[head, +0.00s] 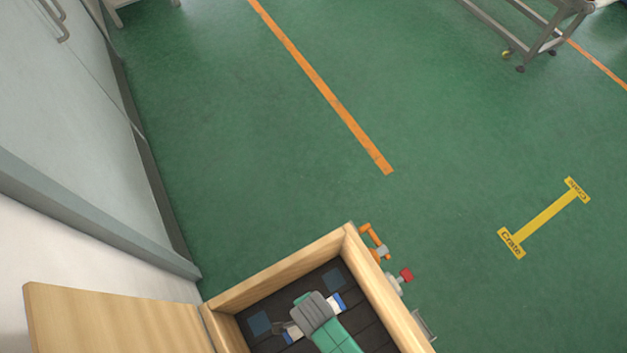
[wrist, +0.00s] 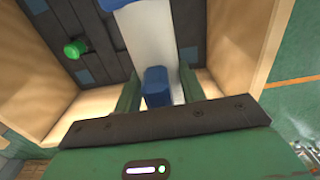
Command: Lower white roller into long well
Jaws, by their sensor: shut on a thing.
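In the head view my gripper (head: 314,312) is inside the wooden box, over the dark insert (head: 262,303). A white-and-blue end of the roller (head: 337,302) shows on its right, and another shows on its left. The long well itself is hidden under the roller and gripper. I cannot tell how far the roller is above or inside it.
A wooden box (head: 280,274) with raised walls surrounds the insert. Its open lid (head: 100,318) stands left. A green knob (wrist: 75,49) and blue pads show on the insert. An orange handle (head: 372,240) and red knob (head: 405,275) stick out outside the right wall.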

